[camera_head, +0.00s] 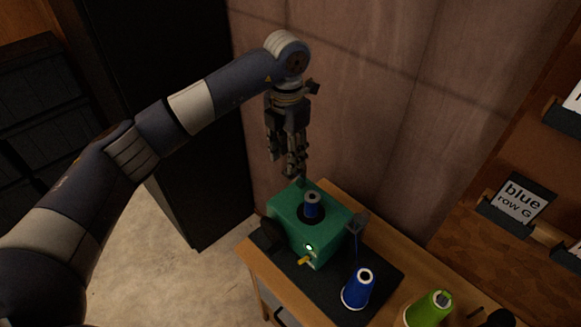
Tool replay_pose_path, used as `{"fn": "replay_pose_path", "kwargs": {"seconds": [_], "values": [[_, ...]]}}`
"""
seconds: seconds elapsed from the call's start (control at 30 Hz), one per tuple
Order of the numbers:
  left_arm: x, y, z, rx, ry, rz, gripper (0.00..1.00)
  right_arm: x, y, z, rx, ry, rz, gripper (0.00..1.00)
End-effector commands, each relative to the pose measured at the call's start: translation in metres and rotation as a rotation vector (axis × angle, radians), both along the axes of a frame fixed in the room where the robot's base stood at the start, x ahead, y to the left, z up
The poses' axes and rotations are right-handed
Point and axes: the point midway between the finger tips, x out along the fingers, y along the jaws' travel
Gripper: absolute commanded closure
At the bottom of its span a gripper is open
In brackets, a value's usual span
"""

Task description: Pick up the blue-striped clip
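My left gripper (291,170) points down above the back of a green machine (328,232). Its fingers are seen nearly edge-on, so I cannot tell if they are open or shut, and I see nothing held between them. A blue spool (312,206) stands on top of the machine. I cannot make out a blue-striped clip in this view. My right gripper is not in view.
The machine stands on a dark mat (386,284) on a wooden table (262,267). A blue thread cone (357,291) and a green cone (427,309) stand in front. A wall holder carries a sign (521,199) reading "blue row G". A wall rises closely behind the table.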

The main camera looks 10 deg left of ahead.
Motion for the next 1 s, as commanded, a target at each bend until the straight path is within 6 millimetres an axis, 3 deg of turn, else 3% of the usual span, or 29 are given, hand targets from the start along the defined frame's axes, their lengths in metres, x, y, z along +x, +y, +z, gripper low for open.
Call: {"fn": "replay_pose_path", "kwargs": {"seconds": [0.1,0.23,0.53,0.73,1.0], "values": [[0.0,-0.004,-0.015,0.0,0.006,-0.001,0.63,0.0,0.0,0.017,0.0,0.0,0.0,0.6],[0.001,-0.003,-0.033,-0.001,0.003,0.0,0.63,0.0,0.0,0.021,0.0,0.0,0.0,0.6],[0.002,-0.004,-0.039,-0.001,0.001,-0.001,0.63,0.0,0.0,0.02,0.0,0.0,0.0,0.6],[0.001,-0.004,-0.039,-0.001,0.001,-0.001,0.93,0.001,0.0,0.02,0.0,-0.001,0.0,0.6],[0.002,-0.004,-0.039,-0.001,0.001,-0.001,0.96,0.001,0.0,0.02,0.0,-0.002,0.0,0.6]]}}
